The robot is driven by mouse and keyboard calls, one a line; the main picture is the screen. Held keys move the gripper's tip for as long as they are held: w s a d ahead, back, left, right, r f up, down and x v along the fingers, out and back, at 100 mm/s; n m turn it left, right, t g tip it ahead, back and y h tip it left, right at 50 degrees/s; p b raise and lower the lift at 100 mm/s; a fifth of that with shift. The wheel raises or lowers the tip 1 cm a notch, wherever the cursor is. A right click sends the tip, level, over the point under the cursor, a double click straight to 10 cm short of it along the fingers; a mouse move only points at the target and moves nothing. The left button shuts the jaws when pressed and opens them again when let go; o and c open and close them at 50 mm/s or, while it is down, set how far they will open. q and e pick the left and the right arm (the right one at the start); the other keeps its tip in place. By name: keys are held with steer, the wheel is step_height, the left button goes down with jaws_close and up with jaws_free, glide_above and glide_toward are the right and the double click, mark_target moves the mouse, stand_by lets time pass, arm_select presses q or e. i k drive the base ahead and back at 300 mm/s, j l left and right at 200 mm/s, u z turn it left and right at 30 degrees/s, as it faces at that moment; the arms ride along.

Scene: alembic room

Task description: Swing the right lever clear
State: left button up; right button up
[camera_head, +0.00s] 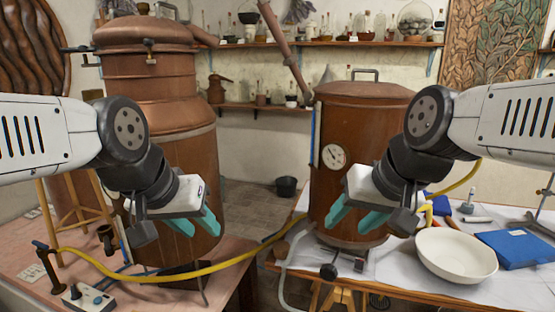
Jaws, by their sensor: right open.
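I cannot tell for sure which part is the right lever. A dark knobbed handle (329,271) shows low in front of the right copper vessel (332,185), which has a round gauge. A small dark lever (149,48) is on the front of the left copper still (165,95), and a dark bar (80,49) sticks out at its left. My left gripper (197,226) is in front of the left still, with its teal fingers apart and nothing between them. My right gripper (354,220) is open and empty in front of the right vessel, above the knobbed handle.
A yellow hose (190,272) runs between the two benches. A white bowl (456,254) and blue packet (520,248) lie on the right bench. A control box (88,299) sits on the left bench. A floor gap with a bucket (286,187) separates the benches.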

mark_target(148, 43)
steer(key=j, duration=0.85)
steer(key=k+j+z, duration=0.1)
steer(key=j, duration=0.75)
steer(key=k+l+u, duration=0.1)
steer(key=k+l, duration=0.1)
steer(key=k, duration=0.1)
